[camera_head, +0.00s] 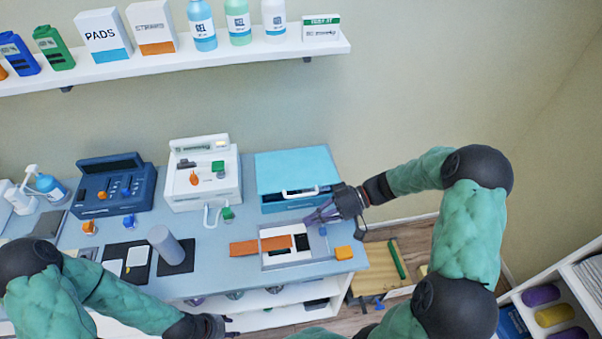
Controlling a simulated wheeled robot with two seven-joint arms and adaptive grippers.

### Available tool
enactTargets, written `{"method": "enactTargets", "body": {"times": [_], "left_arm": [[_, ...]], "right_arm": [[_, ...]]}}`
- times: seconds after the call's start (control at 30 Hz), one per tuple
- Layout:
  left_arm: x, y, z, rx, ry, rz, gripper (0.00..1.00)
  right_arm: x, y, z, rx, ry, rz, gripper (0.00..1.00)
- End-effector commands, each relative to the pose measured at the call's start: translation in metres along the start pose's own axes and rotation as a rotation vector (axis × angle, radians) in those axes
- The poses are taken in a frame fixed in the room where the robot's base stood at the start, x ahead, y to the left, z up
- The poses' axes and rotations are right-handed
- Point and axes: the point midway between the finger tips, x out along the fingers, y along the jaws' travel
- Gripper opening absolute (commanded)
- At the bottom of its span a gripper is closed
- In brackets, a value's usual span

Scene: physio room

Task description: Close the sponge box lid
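The sponge box, which I take to be the teal box (296,168), stands at the back right of the grey-blue counter. Its lighter teal lid lies over the darker front, with a white handle (300,192) at the front edge. My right gripper (318,216) is just in front of the box's front right corner, pointing left and down. Its fingers are small and overlap in view, so their opening is unclear. My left gripper (228,326) is low at the bottom edge, away from the box.
A tray (268,262) with orange strips and white and black pieces lies in front of the box. An orange block (344,253) is at the right front. A white device (205,172) stands left of the box. A shelf (200,62) with bottles and cartons hangs above.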

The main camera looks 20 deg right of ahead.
Motion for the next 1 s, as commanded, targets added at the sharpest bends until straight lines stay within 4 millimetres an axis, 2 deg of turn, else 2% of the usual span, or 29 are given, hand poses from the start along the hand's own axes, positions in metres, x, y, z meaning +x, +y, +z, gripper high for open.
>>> {"method": "enactTargets", "body": {"times": [0.03,0.27,0.37,0.53,0.7,0.77,0.87,1.0], "left_arm": [[-0.022,0.008,0.001,0.000,0.000,0.000,0.40],[-0.072,0.026,0.003,0.000,0.000,0.000,0.40],[-0.094,0.034,0.004,0.000,0.000,0.000,0.40],[-0.127,0.045,0.005,0.000,0.000,0.000,0.40],[-0.146,0.052,0.006,0.000,0.000,0.000,0.40],[-0.149,0.053,0.006,0.000,0.000,0.000,0.40],[-0.150,0.054,0.006,0.000,0.000,0.000,0.40],[-0.150,0.053,0.006,0.000,0.000,0.000,0.40]], "right_arm": [[-0.003,-0.014,-0.011,-0.043,-0.083,0.027,0.00],[-0.018,-0.028,-0.037,-0.253,-0.421,0.190,0.00],[-0.031,-0.032,-0.058,-0.366,-0.550,0.269,0.00],[-0.052,-0.039,-0.106,-0.567,-0.727,0.402,0.00],[-0.065,-0.043,-0.145,-0.714,-0.825,0.493,0.00],[-0.067,-0.043,-0.153,-0.742,-0.843,0.511,0.00],[-0.068,-0.042,-0.158,-0.767,-0.858,0.524,0.00],[-0.062,-0.034,-0.153,-0.770,-0.860,0.526,0.00]]}}
